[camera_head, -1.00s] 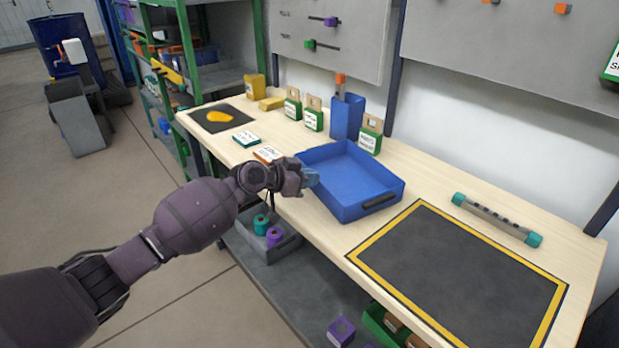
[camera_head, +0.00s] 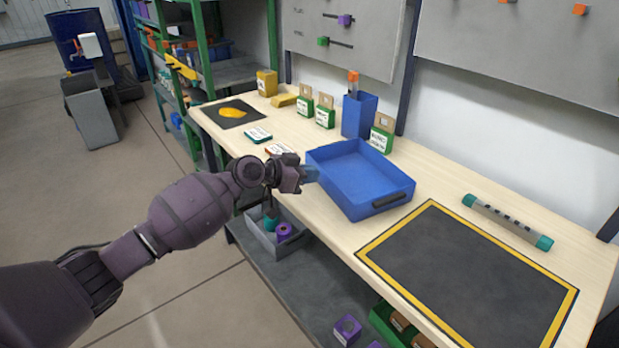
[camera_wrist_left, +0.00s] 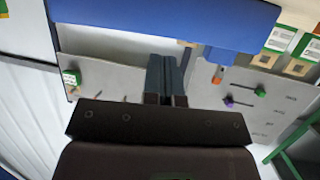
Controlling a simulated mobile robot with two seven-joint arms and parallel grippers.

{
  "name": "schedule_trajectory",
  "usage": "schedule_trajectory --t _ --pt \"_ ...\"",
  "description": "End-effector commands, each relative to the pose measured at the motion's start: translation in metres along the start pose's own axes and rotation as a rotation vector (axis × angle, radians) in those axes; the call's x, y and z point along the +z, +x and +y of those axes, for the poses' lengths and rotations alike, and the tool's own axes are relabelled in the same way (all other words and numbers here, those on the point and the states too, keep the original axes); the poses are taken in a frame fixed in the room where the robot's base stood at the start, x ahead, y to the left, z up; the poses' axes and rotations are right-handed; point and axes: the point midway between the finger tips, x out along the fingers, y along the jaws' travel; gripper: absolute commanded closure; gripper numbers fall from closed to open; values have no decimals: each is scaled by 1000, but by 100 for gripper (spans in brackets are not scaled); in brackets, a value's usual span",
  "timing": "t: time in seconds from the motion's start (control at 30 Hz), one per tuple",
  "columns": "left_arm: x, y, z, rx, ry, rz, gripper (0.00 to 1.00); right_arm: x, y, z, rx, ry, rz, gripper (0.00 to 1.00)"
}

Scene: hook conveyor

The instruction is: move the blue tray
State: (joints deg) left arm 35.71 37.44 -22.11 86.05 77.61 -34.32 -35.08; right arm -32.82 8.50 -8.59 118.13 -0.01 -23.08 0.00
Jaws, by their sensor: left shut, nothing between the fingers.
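The blue tray (camera_head: 362,178) sits upright and empty on the wooden workbench, with a dark handle on its front right end. My left gripper (camera_head: 311,174) is at the tray's left long side, by the bench's front edge, with its fingers pointing at the tray wall. I cannot tell whether the fingertips touch the wall. In the left wrist view the gripper's fingers (camera_wrist_left: 167,78) are together with nothing between them, and the blue tray (camera_wrist_left: 165,14) spans the top. My right gripper is not in view.
A dark mat with a yellow border (camera_head: 470,275) lies clear to the tray's right. A tube with teal ends (camera_head: 508,222) lies behind it. A blue bin (camera_head: 358,116) and green-labelled boxes (camera_head: 382,134) stand behind the tray. A grey bin (camera_head: 270,237) is below the bench.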

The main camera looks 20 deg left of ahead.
Motion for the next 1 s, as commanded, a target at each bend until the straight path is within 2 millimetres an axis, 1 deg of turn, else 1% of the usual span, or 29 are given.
schedule_trajectory --t 0.13,0.3,0.4,0.7,0.83,1.0 --pt "0 1 1 0 -1 -1 100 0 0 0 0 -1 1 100" --pt "-6 4 8 0 -2 0 100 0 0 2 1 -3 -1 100" --pt "7 -18 6 -3 -4 -5 100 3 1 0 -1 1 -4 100" --pt "27 -73 7 -2 -4 -5 100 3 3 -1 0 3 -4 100" --pt "33 -91 7 -2 -4 -4 100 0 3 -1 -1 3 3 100" --pt "37 -105 7 -1 -2 -3 100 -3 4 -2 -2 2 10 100"
